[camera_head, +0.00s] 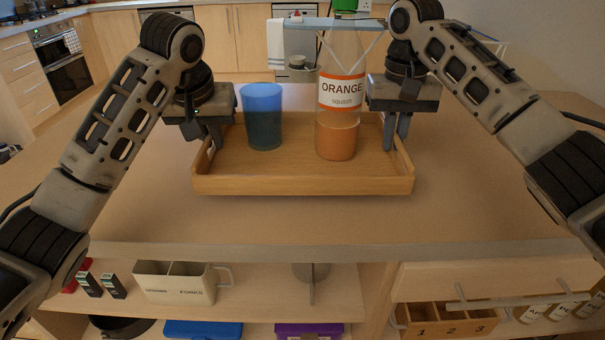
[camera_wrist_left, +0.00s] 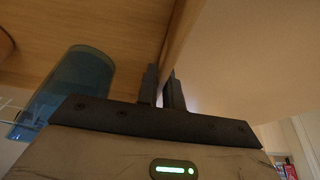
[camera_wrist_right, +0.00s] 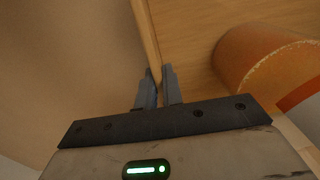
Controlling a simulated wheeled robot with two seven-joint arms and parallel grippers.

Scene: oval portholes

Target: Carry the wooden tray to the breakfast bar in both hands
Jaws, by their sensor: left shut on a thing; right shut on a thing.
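The wooden tray (camera_head: 300,184) is over the light wooden counter, and I cannot tell whether it touches it. A blue cup (camera_head: 263,118) stands upright on its left part, and an orange squash bottle (camera_head: 338,125) stands upright right of centre. My left gripper (camera_head: 214,140) is shut on the tray's left wall; the left wrist view shows its fingers (camera_wrist_left: 165,88) on either side of the wall. My right gripper (camera_head: 396,135) is shut on the tray's right wall; its fingers (camera_wrist_right: 158,88) straddle it in the right wrist view.
The wooden counter (camera_head: 300,222) is clear in front of the tray and to both sides. Below its front edge are shelves with a white caddy (camera_head: 178,283), a blue box (camera_head: 203,330) and a numbered wooden box (camera_head: 450,320). Kitchen cabinets and an oven (camera_head: 58,55) stand behind.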

